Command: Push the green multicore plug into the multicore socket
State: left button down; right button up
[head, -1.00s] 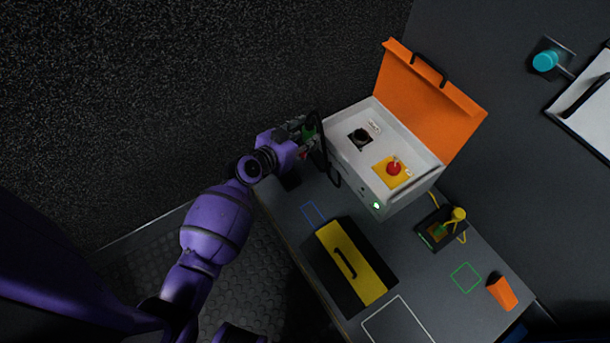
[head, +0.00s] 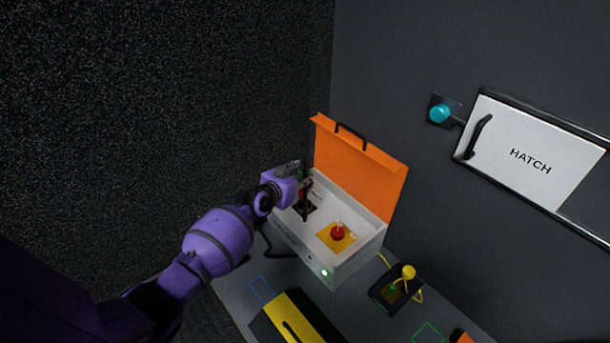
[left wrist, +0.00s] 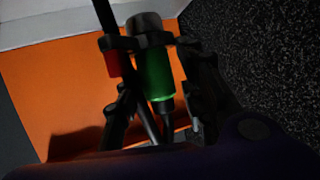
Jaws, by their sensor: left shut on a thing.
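My left gripper (head: 303,186) is shut on the green multicore plug, which shows clearly in the left wrist view (left wrist: 159,74) with a grey metal end. In the head view only a bit of green shows between the fingers. The multicore socket (head: 308,208) is a dark square on the top panel of the white box (head: 352,264). The gripper is over the left part of this panel, close to the socket and partly covering it. I cannot tell whether the plug touches the socket. My right gripper is not in view.
The box's orange lid (head: 362,168) stands open behind the panel. A red button on a yellow plate (head: 337,233) is right of the socket. A black cable (head: 276,252) hangs left of the box. A yellow-black case (head: 299,321) and a small yellow-cabled device (head: 394,291) are nearby.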

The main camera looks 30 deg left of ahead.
pick_arm(q)
jog(key=shift+r, duration=0.1)
dwell(0.3)
jog(key=shift+f+b, duration=1.1)
jog(key=shift+f, duration=0.7)
jog(key=shift+f+b, duration=0.6)
jog(key=shift+f, duration=0.15)
jog(key=shift+f+b, duration=0.3)
jog(key=shift+f, duration=0.05)
